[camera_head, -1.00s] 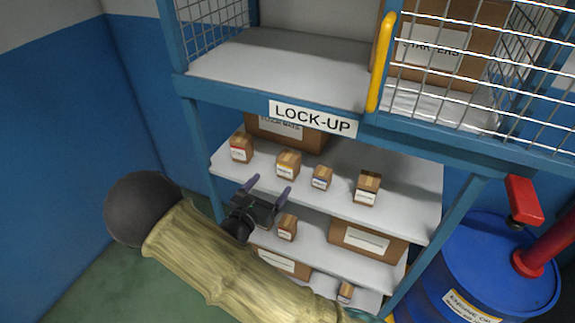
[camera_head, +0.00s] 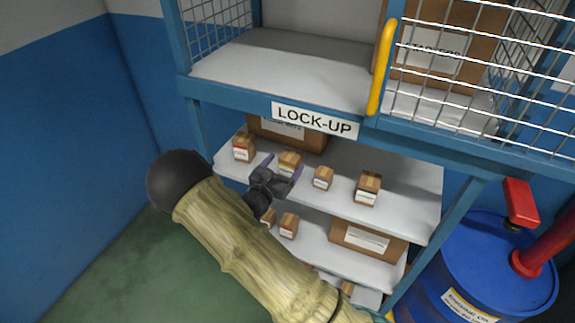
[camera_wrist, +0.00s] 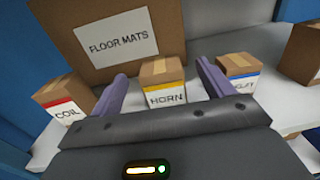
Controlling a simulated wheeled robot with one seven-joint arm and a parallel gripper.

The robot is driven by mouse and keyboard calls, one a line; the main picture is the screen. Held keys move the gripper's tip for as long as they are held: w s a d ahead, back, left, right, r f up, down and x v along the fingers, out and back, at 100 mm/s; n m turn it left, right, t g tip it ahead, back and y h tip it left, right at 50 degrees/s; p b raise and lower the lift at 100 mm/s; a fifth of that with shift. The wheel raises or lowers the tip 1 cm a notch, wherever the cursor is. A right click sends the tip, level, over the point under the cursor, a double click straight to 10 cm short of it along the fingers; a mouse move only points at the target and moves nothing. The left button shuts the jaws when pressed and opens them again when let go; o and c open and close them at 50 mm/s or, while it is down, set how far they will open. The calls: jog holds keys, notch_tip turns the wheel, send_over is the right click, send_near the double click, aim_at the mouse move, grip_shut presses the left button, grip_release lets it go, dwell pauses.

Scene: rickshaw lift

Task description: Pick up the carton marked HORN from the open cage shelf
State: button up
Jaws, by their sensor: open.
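The carton marked HORN (camera_wrist: 164,86) is a small brown box with a yellow-striped white label. It stands upright on the shelf under the LOCK-UP sign, and shows in the head view (camera_head: 290,161) too. My gripper (camera_wrist: 160,82) is open, with its purple fingers on either side of the HORN carton in the wrist view. In the head view my gripper (camera_head: 281,164) is at the shelf's front edge, just before the carton. I cannot tell how far the carton reaches between the fingers. The shelf (camera_head: 330,202) is pale grey in a blue frame.
The COIL carton (camera_wrist: 63,102) stands left of HORN, and a blue-striped carton (camera_wrist: 238,76) stands right. A large FLOOR MATS box (camera_wrist: 110,44) is behind. Another small carton (camera_head: 367,188) stands farther right. The LOCK-UP beam (camera_head: 315,119) runs above. A blue drum (camera_head: 490,270) is at right.

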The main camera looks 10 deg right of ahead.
aim_at(290, 157)
jog(key=p+x, duration=0.1)
jog(key=x, duration=0.4)
jog(key=shift+f, duration=0.1)
dwell(0.3)
jog(key=c, duration=1.3)
jog(key=shift+o, duration=0.2)
jog(key=shift+s+a+r+b, duration=0.15)
jog(key=shift+r+b, duration=0.15)
jog(key=shift+r, duration=0.15)
jog(key=r, duration=0.6)
jog(key=shift+s+a+b, duration=0.25)
jog(key=shift+a+b, duration=0.05)
jog(key=shift+b, duration=0.1)
jog(key=d+b+v, duration=0.1)
jog(key=b+v, duration=0.1)
jog(key=v, duration=1.6)
jog(key=shift+s+a, duration=0.25)
jog(key=shift+s, duration=0.45)
